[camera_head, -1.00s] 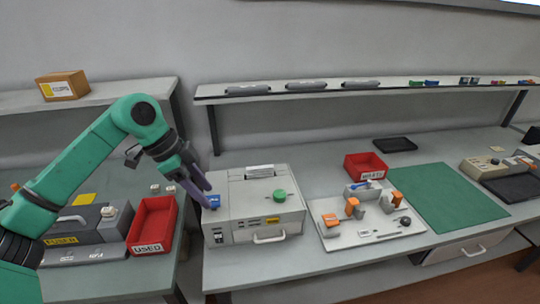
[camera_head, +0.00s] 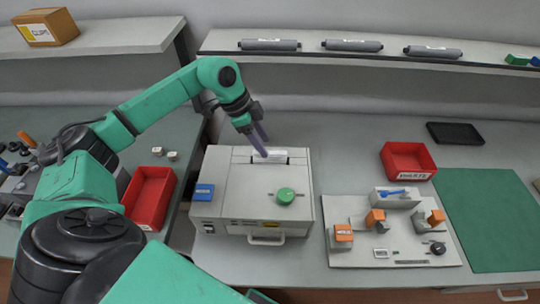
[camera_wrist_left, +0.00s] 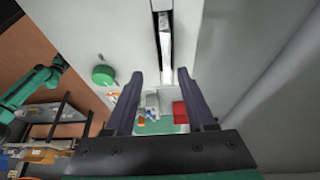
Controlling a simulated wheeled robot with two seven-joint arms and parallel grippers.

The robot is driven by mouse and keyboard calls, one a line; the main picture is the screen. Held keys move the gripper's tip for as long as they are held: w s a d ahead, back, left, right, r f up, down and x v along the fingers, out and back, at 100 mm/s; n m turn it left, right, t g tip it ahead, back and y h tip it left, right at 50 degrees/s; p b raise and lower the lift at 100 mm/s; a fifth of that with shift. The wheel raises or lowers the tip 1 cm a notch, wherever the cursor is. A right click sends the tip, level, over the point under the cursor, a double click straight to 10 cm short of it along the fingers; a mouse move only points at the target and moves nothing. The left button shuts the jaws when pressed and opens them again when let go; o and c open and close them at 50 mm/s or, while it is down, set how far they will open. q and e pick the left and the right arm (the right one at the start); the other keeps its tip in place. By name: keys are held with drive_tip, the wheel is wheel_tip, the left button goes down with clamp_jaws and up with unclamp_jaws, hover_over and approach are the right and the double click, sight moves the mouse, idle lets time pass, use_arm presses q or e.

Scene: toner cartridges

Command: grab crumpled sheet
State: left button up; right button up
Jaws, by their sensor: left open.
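A white sheet (camera_head: 270,154) shows in the slot at the back of the top of the light grey printer-like machine (camera_head: 235,178). In the left wrist view the white sheet (camera_wrist_left: 165,40) lies in a dark narrow slot; how crumpled it is, I cannot tell. My left gripper (camera_head: 263,147) is open over the slot, its purple-grey fingers pointing down at it. In the left wrist view the open fingers (camera_wrist_left: 160,73) have nothing between them, and the sheet lies just beyond the tips. My right gripper is not seen.
A shelf (camera_head: 375,59) runs behind.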

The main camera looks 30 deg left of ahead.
sight(269, 151)
use_arm(q)
drive_tip(key=p+x, duration=0.1)
drive_tip(key=x, duration=0.2)
drive_tip(key=w+p+x, duration=0.1)
drive_tip(key=x, duration=0.1)
drive_tip(key=shift+a+f+p, duration=0.25)
drive_tip(key=shift+f+p, duration=0.05)
drive_tip(key=shift+p, duration=0.05)
drive_tip(key=shift+d+f, duration=0.1)
drive_tip(key=shift+f, duration=0.15)
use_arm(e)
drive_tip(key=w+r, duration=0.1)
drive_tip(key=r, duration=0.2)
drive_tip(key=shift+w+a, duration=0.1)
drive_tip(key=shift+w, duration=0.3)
use_arm(q)
drive_tip(key=shift+f, duration=0.3)
clamp_jaws()
